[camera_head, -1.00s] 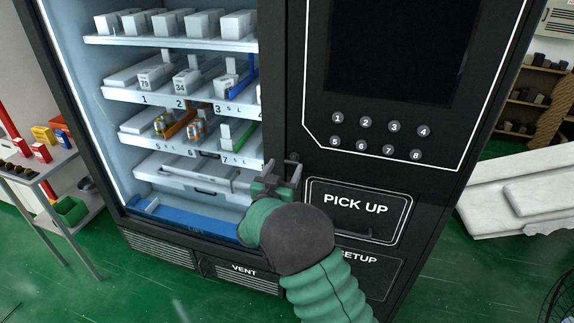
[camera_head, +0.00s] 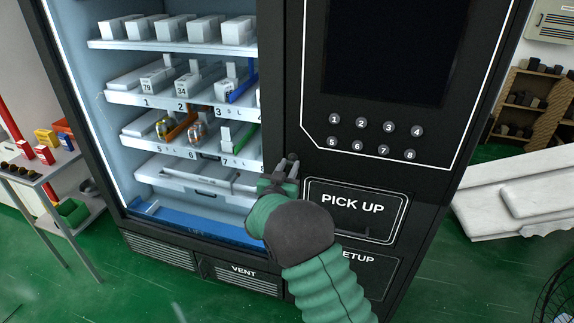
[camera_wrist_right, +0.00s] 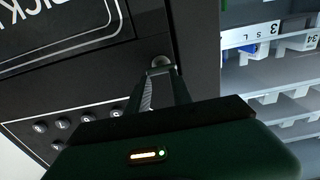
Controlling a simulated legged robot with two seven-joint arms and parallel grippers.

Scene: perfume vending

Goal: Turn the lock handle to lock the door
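The vending machine door (camera_head: 305,100) has a small dark lock handle (camera_head: 292,158), left of the upper edge of the PICK UP panel. My right gripper (camera_head: 286,172) is at this handle. In the right wrist view the round metal lock (camera_wrist_right: 160,62) shows just past the tips of my right gripper (camera_wrist_right: 161,75). The fingers have a narrow gap, with the handle at their tips; whether they press on it is unclear. My gripper and wrist hide part of the handle area in the head view. My left gripper is out of view.
Lit shelves (camera_head: 170,45) with white boxes and cans stand left of the handle. A PICK UP panel (camera_head: 352,205) and numbered buttons (camera_head: 359,135) are to the right. A side table (camera_head: 35,170) stands at far left, and a white slab (camera_head: 520,195) at right.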

